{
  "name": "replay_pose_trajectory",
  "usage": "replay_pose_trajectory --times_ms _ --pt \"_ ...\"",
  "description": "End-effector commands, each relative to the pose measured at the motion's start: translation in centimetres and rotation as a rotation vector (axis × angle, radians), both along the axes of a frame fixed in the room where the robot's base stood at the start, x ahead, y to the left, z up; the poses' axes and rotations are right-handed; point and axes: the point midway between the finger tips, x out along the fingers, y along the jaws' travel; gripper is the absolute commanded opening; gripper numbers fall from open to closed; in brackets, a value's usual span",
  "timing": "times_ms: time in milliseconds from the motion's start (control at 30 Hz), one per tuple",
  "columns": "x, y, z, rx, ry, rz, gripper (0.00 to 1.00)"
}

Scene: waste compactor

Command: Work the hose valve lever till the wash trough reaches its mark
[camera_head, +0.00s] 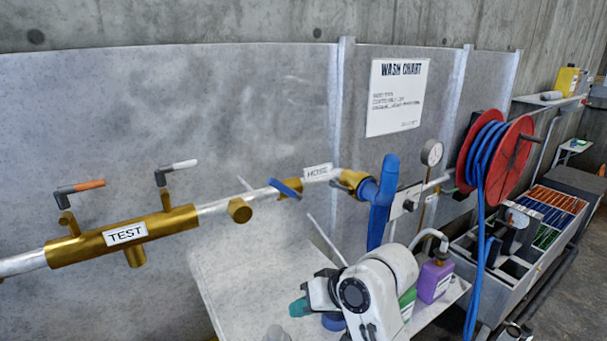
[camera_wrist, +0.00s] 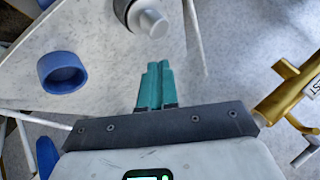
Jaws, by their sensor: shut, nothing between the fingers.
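The pipe along the wall carries a HOSE label (camera_head: 317,171). A blue lever (camera_head: 285,187) sits on the pipe just left of that label, lying slanted along it. My gripper (camera_head: 299,308) is low in the head view, over the pale table and well below the lever. Its teal fingers are together and empty in the wrist view (camera_wrist: 155,85). No trough with a clear level mark can be made out.
A brass TEST manifold (camera_head: 125,234) with orange-handled and white-handled levers is at left. A blue cup (camera_wrist: 62,72) stands on the pale table (camera_wrist: 95,50). A purple bottle (camera_head: 434,278), gauge (camera_head: 432,153), and red hose reel (camera_head: 500,160) are at right.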

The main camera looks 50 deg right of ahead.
Motion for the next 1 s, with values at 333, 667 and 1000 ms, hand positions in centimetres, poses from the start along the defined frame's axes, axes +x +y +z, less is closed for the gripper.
replay_pose_trajectory --times_ms 333,667,1000 --pt "2.2 -10.4 20.1 0.073 -0.308 -0.127 0.0" --pt "0.4 -13.1 27.6 0.069 -0.38 -0.141 0.0" --pt "4.5 -12.4 25.9 0.073 -0.377 -0.138 0.0"
